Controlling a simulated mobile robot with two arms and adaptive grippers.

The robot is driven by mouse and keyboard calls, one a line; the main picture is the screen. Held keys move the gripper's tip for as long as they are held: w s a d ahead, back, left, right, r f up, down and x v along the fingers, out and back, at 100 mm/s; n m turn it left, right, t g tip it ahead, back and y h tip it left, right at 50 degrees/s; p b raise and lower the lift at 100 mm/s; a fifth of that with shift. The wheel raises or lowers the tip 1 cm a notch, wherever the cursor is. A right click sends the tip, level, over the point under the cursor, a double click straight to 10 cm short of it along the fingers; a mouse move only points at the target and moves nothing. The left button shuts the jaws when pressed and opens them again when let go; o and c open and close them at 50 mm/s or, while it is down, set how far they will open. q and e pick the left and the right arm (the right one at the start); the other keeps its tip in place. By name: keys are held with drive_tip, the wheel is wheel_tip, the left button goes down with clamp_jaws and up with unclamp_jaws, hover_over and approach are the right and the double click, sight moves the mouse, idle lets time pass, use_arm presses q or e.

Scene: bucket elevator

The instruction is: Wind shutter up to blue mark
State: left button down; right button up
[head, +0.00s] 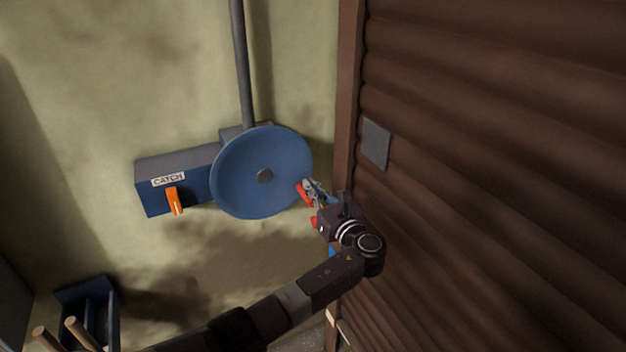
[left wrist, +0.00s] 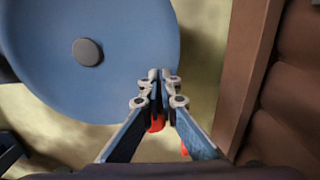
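The blue round wheel (head: 237,176) with a grey hub is on the wall beside the shutter; it also fills the upper left of the left wrist view (left wrist: 50,45). The brown slatted shutter (head: 500,180) fills the right side. My left gripper (head: 308,187) is at the wheel's right rim, its fingertips (left wrist: 158,76) close together. Nothing shows clearly between the tips; contact with the rim cannot be told. Red parts show beside the fingers; what they belong to is unclear. A small blue patch (head: 332,251) shows by my arm; I cannot tell if it is the mark. My right gripper is not in view.
A blue box labelled CATCH (head: 151,199) with an orange lever (head: 174,201) adjoins the wheel. A grey pipe (head: 242,65) runs up the wall. A grey plate (head: 376,143) is on the shutter. A dark blue holder (head: 84,291) and wooden rods (head: 82,333) are lower left.

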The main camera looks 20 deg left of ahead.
use_arm(q)
drive_tip(key=s+a+f, duration=0.1)
drive_tip(key=f, duration=0.1)
drive_tip(key=s+a+f, duration=0.1)
drive_tip(key=f, duration=0.1)
drive_tip(key=s+a+f+p, duration=0.1)
drive_tip(key=s+f, duration=0.1)
drive_tip(key=shift+f, duration=0.25)
drive_tip(key=shift+s+a+f+p, duration=0.15)
drive_tip(key=shift+a+f+p, duration=0.05)
drive_tip(key=shift+p, duration=0.2)
drive_tip(key=shift+s+a+f+p, duration=0.15)
drive_tip(key=shift+a+f+p, duration=0.15)
drive_tip(key=shift+a+f, duration=0.1)
drive_tip(key=shift+s+a, duration=0.25)
drive_tip(key=shift+s, duration=0.1)
drive_tip(key=shift+r, duration=0.1)
